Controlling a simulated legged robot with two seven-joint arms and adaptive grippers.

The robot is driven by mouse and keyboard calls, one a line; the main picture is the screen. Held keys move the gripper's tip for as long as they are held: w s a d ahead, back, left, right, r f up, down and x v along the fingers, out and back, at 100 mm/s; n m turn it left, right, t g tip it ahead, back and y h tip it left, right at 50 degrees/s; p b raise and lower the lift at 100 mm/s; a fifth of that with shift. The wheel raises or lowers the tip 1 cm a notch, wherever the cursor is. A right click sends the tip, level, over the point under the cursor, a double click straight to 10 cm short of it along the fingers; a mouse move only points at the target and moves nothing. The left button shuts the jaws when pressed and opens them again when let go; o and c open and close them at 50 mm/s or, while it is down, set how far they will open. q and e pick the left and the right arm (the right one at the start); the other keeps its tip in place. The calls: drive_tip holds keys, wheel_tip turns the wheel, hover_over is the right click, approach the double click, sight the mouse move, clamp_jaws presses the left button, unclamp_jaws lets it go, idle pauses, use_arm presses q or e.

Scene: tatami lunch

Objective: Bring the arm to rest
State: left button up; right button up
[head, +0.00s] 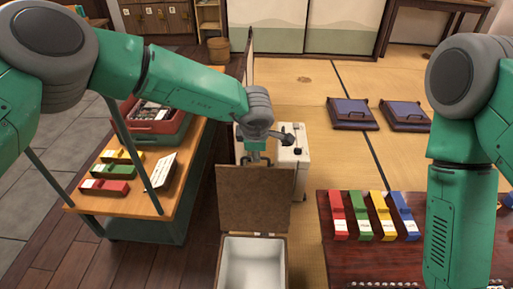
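My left arm (195,85) reaches in from the left to the middle of the head view. Its gripper (258,159) points down just above the top edge of a raised brown lid (253,197). The fingers are small and partly hidden there, so I cannot tell if they are open, and I see nothing held. My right arm (464,225) hangs down at the right edge of the view. Its gripper is out of view.
The lid belongs to an open box with a white inside (252,262). A white container (294,165) stands behind it. A wooden bench (185,165) at left holds a red crate (150,132) and coloured boxes. A dark table (345,262) at right holds several coloured boxes. Tatami lies beyond.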

use_arm(q)
drive_tip(key=shift+s+r, duration=0.3)
drive_tip(key=shift+r, duration=0.35)
drive_tip(key=s+a+f+m+p, duration=0.2)
drive_tip(key=s+a+f+m, duration=0.15)
drive_tip(key=s+a, duration=0.2)
drive_tip(key=s+a+f+m+y+p, duration=0.1)
drive_tip(key=s+a+f+m+p, duration=0.15)
drive_tip(key=s+a+m, duration=0.35)
drive_tip(key=s+a+f+m+p, duration=0.25)
drive_tip(key=s+a+f, duration=0.2)
drive_tip(key=s, duration=0.25)
drive_tip(key=s+a+r+m+g+p, duration=0.1)
drive_tip(key=s+a, duration=0.4)
drive_tip(key=s, duration=0.6)
drive_tip(key=s+a+r+m+g+p, duration=0.1)
drive_tip(key=s+a+r+m+g, duration=0.2)
drive_tip(key=s, duration=0.8)
drive_tip(key=a+m, duration=0.2)
drive_tip(key=a, duration=0.1)
drive_tip(key=shift+s+r+h+p, duration=0.15)
drive_tip(key=shift+h+p, duration=0.2)
drive_tip(key=shift+h, duration=0.05)
